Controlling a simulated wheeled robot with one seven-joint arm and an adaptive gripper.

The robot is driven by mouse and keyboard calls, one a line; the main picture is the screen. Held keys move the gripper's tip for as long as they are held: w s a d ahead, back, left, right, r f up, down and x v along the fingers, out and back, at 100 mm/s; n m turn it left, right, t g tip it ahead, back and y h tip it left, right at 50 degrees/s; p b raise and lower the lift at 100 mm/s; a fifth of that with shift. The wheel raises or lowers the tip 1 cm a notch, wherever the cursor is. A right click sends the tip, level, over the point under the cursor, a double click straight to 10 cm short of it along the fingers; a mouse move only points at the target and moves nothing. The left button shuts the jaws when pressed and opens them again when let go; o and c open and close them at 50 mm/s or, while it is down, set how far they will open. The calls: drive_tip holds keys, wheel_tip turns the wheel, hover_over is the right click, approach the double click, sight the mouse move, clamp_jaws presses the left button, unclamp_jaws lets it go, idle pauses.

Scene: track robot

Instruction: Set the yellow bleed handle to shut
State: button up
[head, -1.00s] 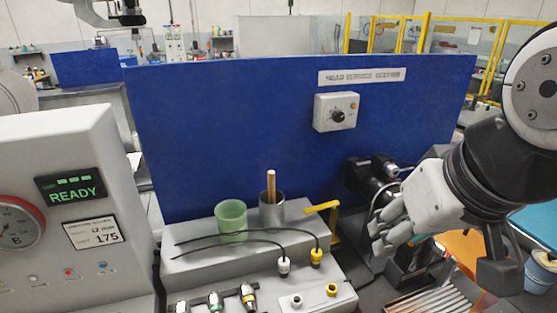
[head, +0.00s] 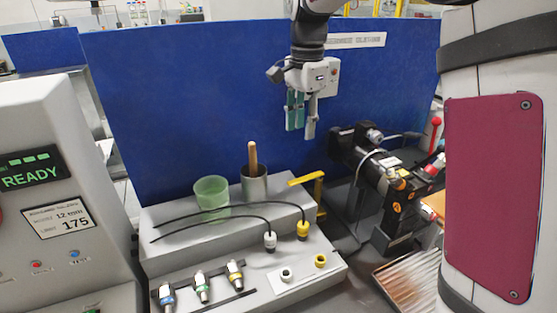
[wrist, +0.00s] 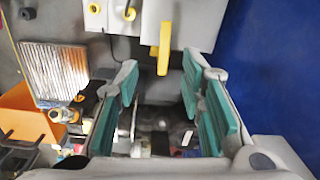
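The yellow bleed handle (head: 306,179) is at the right rear corner of the grey stepped block. Its flat bar points left from a yellow upright in the head view. In the wrist view the handle (wrist: 164,48) lies beyond the fingertips, centred in the gap between them. My gripper (head: 301,128) points down in front of the blue panel, above the handle and apart from it. In the wrist view my gripper (wrist: 160,72) is open, its teal-padded fingers spread with nothing between them.
The grey block (head: 160,263) carries a green cup (head: 211,194), a metal cup (head: 254,186) with a wooden stick, black cables and several connectors. A dark machine (head: 352,150) with fittings stands right of the handle. The blue panel (head: 170,120) rises behind.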

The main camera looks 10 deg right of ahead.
sight(297, 181)
drive_tip(key=shift+m, duration=0.4)
drive_tip(key=f, duration=0.5)
drive_tip(key=w+f+p, duration=0.1)
drive_tip(key=f, duration=0.9)
drive_tip(key=shift+w+a+p, duration=0.1)
drive_tip(key=shift+w+p, duration=0.1)
drive_tip(key=shift+p, duration=0.2)
clamp_jaws()
